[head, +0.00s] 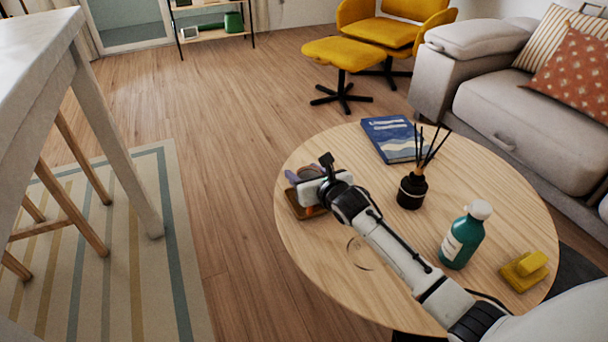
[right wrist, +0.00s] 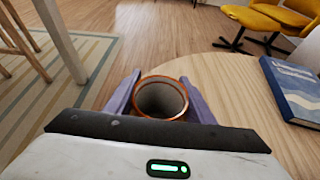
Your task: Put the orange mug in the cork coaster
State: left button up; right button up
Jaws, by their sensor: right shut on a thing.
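My right gripper (head: 303,177) is at the left edge of the round table, its purple fingers shut on the orange mug. In the right wrist view, the mug (right wrist: 161,98) shows its orange rim and dark grey inside, upright between the two fingers (right wrist: 160,100). In the head view my gripper hides most of the mug; only a small orange patch (head: 309,210) shows below it. A brown coaster (head: 293,202) lies on the table under the gripper, partly covered. I cannot tell whether the mug touches it. My left gripper is out of view.
The round wooden table (head: 330,270) also holds a blue book (head: 392,138), a black reed diffuser (head: 411,190), a green bottle (head: 463,238) and a yellow object (head: 524,270). A clear glass-like ring (head: 360,254) sits below my forearm. A sofa (head: 530,120) stands at right.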

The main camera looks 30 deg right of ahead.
jog(key=shift+f, duration=0.2)
jog(key=o, duration=1.3)
jog(key=shift+r, duration=0.3)
pick_arm(q)
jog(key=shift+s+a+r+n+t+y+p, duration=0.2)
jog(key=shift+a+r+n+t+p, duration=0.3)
jog(key=shift+p, duration=0.7)
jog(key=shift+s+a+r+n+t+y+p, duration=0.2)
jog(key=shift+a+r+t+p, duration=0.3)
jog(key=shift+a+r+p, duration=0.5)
pick_arm(e)
jog(key=shift+v, duration=6)
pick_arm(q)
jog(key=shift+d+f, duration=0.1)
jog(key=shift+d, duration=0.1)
pick_arm(e)
jog(key=shift+a+f, duration=0.1)
jog(key=shift+f, duration=0.05)
